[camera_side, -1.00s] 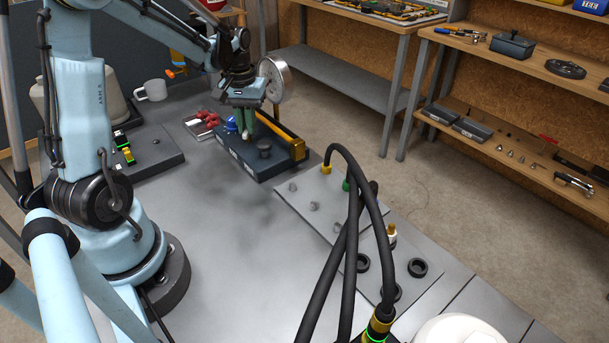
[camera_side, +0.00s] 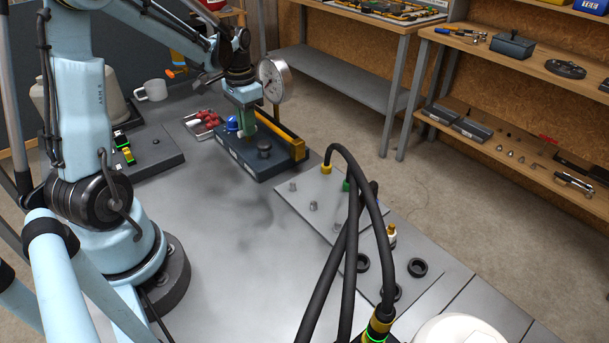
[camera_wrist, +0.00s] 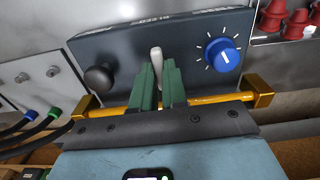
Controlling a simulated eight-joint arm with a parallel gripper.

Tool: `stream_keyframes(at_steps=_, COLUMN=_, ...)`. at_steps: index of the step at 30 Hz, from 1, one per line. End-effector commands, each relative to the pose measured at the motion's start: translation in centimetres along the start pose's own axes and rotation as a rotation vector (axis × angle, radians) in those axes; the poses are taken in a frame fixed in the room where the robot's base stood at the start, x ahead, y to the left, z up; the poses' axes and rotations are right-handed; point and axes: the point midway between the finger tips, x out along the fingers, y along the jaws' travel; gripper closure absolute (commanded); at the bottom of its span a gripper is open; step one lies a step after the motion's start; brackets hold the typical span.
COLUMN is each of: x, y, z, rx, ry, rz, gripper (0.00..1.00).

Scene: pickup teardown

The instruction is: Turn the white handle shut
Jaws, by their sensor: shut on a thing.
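The white handle (camera_wrist: 156,58) stands up from the dark control box in the wrist view, between the green fingers of my gripper (camera_wrist: 160,72). The fingers are shut on it, one on each side, and its pale tip shows above them. In the side view my gripper (camera_side: 247,127) is over the box, and the handle is hidden behind the fingers. The dark box (camera_side: 236,155) lies on the table; it also shows in the wrist view (camera_wrist: 120,45).
A blue knob (camera_wrist: 222,54) and a black knob (camera_wrist: 99,78) flank the handle. A yellow bar (camera_wrist: 205,99) runs along the box edge. A round gauge (camera_side: 274,79) stands behind. Black hoses (camera_side: 352,230) arch in front.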

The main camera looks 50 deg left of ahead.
Motion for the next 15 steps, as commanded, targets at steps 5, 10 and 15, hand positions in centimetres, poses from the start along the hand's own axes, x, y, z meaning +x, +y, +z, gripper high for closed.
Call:
stream_keyframes(at_steps=5, x=0.01, y=0.03, z=0.06, rx=0.031, ry=-0.002, rz=0.001, gripper=1.00)
stream_keyframes(at_steps=10, x=0.01, y=0.03, z=0.06, rx=0.040, ry=-0.002, rz=0.001, gripper=1.00)
stream_keyframes(at_steps=15, x=0.01, y=0.02, z=0.06, rx=0.041, ry=-0.002, rz=0.001, gripper=1.00)
